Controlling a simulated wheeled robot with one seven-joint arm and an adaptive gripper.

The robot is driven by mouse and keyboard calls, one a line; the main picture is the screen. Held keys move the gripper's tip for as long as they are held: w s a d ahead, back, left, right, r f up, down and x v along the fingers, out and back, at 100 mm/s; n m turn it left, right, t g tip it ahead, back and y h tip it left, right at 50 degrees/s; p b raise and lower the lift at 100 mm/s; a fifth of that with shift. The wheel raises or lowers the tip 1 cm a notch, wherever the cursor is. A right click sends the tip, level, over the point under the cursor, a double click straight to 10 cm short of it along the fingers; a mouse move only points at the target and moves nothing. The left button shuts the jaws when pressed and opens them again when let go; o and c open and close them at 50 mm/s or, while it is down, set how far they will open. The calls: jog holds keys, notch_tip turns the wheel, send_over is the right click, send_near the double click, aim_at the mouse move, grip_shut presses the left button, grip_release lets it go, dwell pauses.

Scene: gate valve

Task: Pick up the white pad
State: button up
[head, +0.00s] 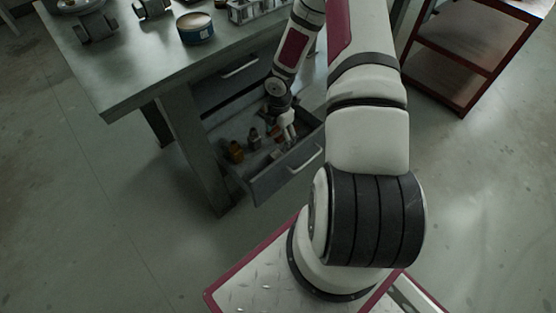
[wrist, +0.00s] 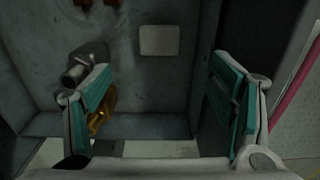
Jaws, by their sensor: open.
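The white pad (wrist: 159,40) is a small, pale, rounded square lying flat on the floor of the open drawer (wrist: 150,85) in the wrist view. My gripper (wrist: 163,66) is open and empty, one finger at left and one at right. The pad appears beyond the fingertips, between them in the picture, and is not touched. In the head view, my gripper (head: 287,130) reaches down into the drawer (head: 285,180); the pad is hard to make out there.
A grey metal fitting (wrist: 85,62) and a yellow brass part (wrist: 102,117) lie near the left finger. Brown and grey fittings (head: 236,151) stand on the drawer's left side. The workbench (head: 135,75) above carries a round tin (head: 196,29). A red shelf (head: 465,60) stands at right.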

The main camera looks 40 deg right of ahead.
aim_at(279, 154)
notch_tip(279, 154, down, 12)
jog(key=b, duration=0.5)
jog(key=shift+a, duration=0.1)
jog(key=shift+r, duration=0.1)
jog(key=c, duration=1)
